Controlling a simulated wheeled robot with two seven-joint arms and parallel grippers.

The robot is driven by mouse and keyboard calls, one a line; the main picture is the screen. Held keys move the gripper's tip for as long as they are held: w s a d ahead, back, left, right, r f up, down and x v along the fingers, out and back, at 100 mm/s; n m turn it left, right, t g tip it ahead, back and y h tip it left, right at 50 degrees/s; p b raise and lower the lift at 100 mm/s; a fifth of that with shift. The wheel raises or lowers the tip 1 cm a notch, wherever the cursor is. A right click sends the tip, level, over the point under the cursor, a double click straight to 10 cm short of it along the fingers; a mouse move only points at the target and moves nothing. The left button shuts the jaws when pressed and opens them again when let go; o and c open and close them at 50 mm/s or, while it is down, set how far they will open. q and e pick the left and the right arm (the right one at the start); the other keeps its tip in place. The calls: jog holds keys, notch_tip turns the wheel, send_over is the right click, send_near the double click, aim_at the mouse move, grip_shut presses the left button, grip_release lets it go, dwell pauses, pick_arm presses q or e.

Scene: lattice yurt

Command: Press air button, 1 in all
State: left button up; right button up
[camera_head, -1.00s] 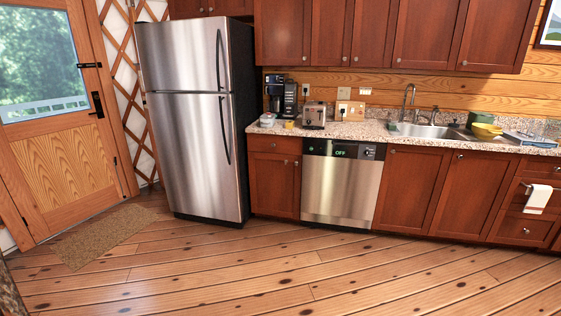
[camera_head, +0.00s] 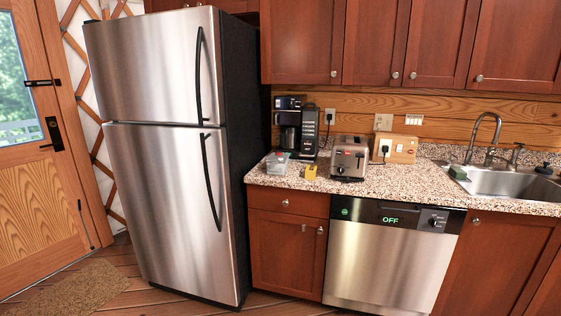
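No button marked "air" can be told apart at this size. The dishwasher (camera_head: 390,268) has a black control strip with a green "OFF" display (camera_head: 390,219), a small green round mark (camera_head: 344,212) at its left and a knob (camera_head: 436,221) at its right. On the counter above, a wooden wall board (camera_head: 396,148) carries a black plug and a small red item (camera_head: 411,151). A pale switch plate (camera_head: 383,122) and a white plate (camera_head: 414,119) are on the wall above it. Neither of my grippers is in view.
A steel fridge (camera_head: 165,170) stands left of the counter (camera_head: 400,182). A coffee maker (camera_head: 289,128), a toaster (camera_head: 349,158), a yellow item (camera_head: 310,172) and a clear container (camera_head: 278,162) stand on the counter. The sink (camera_head: 515,186) is at right. A mat (camera_head: 75,290) lies by the door.

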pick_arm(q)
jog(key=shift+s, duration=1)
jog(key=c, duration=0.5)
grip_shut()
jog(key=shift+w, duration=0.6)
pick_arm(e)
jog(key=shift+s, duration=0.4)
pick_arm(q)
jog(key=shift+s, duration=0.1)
